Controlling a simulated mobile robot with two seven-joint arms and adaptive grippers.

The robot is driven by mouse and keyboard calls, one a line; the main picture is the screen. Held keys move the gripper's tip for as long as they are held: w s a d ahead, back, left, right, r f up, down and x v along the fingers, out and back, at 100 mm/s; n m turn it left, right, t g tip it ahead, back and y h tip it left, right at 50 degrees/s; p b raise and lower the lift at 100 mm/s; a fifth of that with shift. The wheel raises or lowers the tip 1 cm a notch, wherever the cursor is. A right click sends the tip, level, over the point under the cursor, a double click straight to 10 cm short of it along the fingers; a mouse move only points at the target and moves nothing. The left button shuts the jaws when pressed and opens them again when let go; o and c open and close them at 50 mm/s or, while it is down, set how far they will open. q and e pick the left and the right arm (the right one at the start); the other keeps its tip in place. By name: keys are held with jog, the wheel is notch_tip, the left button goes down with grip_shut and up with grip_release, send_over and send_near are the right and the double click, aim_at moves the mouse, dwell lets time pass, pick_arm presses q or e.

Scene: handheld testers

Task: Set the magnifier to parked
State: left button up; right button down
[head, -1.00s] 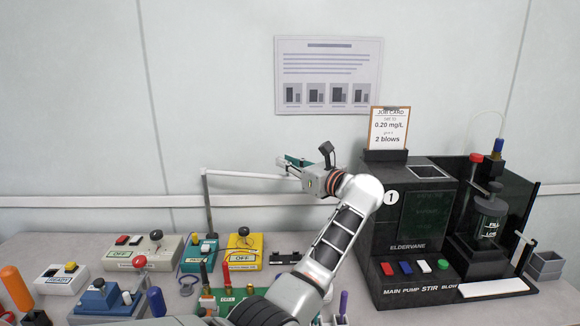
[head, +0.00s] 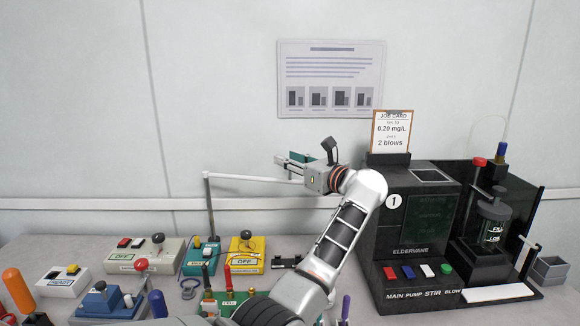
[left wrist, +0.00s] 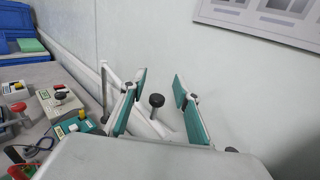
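The magnifier appears as a thin dark post (head: 210,212) with a pale arm (head: 250,179) running right from its top. The arm's right end passes behind my left gripper (head: 288,163), and I cannot make out a lens. In the left wrist view my left gripper (left wrist: 160,104) is open, its two teal-padded fingers apart. My right gripper is not in view.
Several button boxes, including a yellow one (head: 246,262), crowd the bench at left. A black ELDERVANE machine (head: 411,247) stands to the right, with a job card (head: 390,132) on top. The wall behind bears a poster (head: 331,80). Air around the gripper is clear.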

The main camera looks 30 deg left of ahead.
pick_arm(q)
notch_tip(320, 180, up, 8)
jog(key=shift+r, duration=0.1)
jog(key=shift+c, duration=0.3)
